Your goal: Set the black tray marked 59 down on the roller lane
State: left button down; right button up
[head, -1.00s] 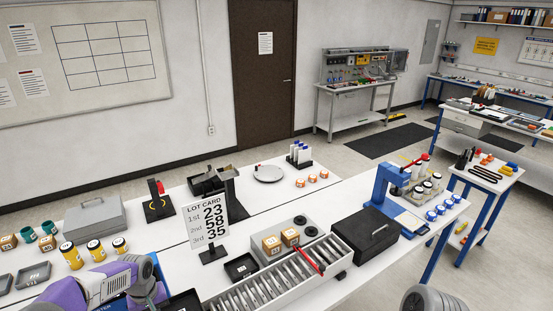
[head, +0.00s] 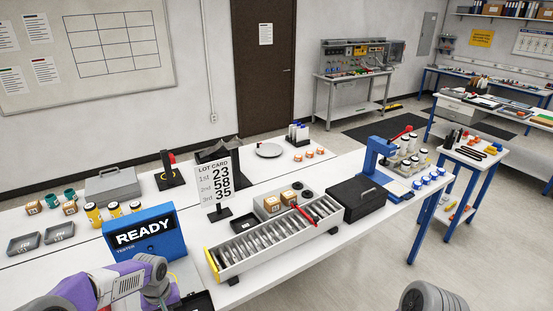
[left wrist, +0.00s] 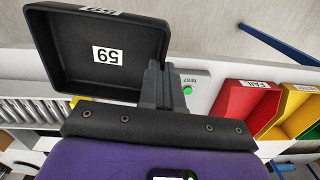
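The black tray (left wrist: 105,55) marked 59 fills the upper left of the left wrist view. My left gripper (left wrist: 158,70) is shut on its side wall. In the head view only a dark strip of this tray (head: 197,301) shows at the bottom edge, beside my purple left arm. The roller lane (head: 222,268) is a white-framed channel of grey rollers in the middle of the head view. Its rollers (left wrist: 30,110) also show below the tray in the left wrist view. The tray looks apart from the lane. My right gripper is out of view.
A blue tester (head: 145,240) reading READY stands left of the lane. A red bar (head: 305,217) lies across the lane's far part. A lot card (head: 215,185), small black tray (head: 245,222) and black case (head: 358,200) are close by. Red (left wrist: 245,105) and yellow bins show in the wrist view.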

pick_arm(q)
jog(key=s+d+f+m+b, duration=0.2)
jog(key=s+d+f+b, duration=0.1)
jog(key=d+f+b, duration=0.3)
jog(key=s+d+f+m+b, duration=0.3)
jog(key=d+f+b, duration=0.4)
jog(key=f, duration=0.3)
jog(key=shift+d+f+b, duration=0.25)
jog(key=shift+f+b, duration=0.1)
jog(key=shift+b, duration=0.15)
